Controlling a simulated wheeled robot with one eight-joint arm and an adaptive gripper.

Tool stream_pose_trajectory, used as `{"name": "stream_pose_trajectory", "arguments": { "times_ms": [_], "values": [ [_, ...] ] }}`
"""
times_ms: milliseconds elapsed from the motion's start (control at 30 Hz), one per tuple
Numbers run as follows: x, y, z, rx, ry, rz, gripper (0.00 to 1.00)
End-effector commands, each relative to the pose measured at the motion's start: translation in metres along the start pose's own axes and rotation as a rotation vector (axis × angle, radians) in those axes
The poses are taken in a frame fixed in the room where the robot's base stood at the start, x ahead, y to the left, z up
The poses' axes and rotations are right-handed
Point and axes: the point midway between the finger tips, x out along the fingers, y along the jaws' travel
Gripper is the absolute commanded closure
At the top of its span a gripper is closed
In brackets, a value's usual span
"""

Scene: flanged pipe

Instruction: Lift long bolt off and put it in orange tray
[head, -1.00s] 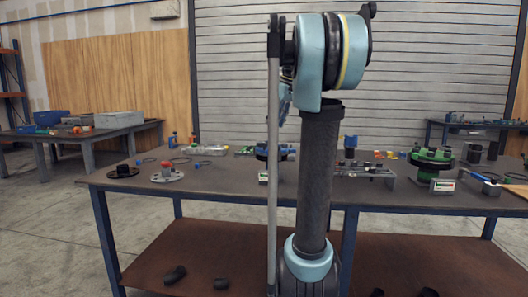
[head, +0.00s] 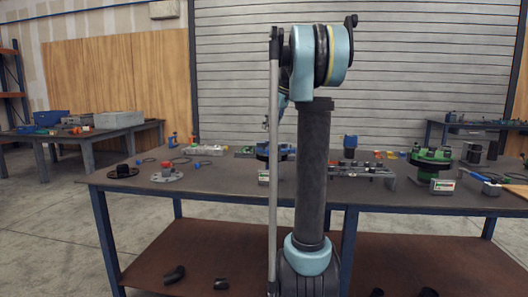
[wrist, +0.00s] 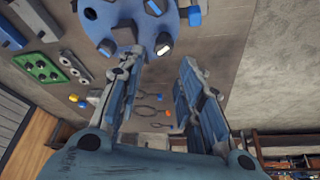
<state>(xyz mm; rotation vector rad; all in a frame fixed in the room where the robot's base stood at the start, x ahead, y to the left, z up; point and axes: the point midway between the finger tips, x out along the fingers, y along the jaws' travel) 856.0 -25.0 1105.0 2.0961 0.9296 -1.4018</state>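In the wrist view my gripper (wrist: 158,62) is open, with its two fingers apart and nothing between the tips. A blue round flange (wrist: 118,14) with several grey and blue bolt heads or nuts around it lies just beyond the fingertips, nearest the left one. One grey bolt head (wrist: 163,44) shows close to the gap between the tips. I cannot tell which is the long bolt. In the head view the flange (head: 263,152) is partly hidden behind my arm, and my gripper is not clearly visible. I cannot make out an orange tray for sure.
The workbench (head: 225,179) also holds a green flange fixture (head: 432,157) at right, a grey rack (head: 360,170), and a grey disc with a red top (head: 167,173) at left. Thin rings (wrist: 150,104) lie on the bench. The front left bench is mostly clear.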

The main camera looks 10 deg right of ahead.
Motion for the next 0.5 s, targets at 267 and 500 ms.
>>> {"name": "stream_pose_trajectory", "arguments": {
  "times_ms": [267,500],
  "values": [
    [0.030,0.000,0.000,0.001,0.000,0.000,0.67],
    [0.050,-0.003,0.003,-0.001,0.000,0.000,0.67]
  ]
}}
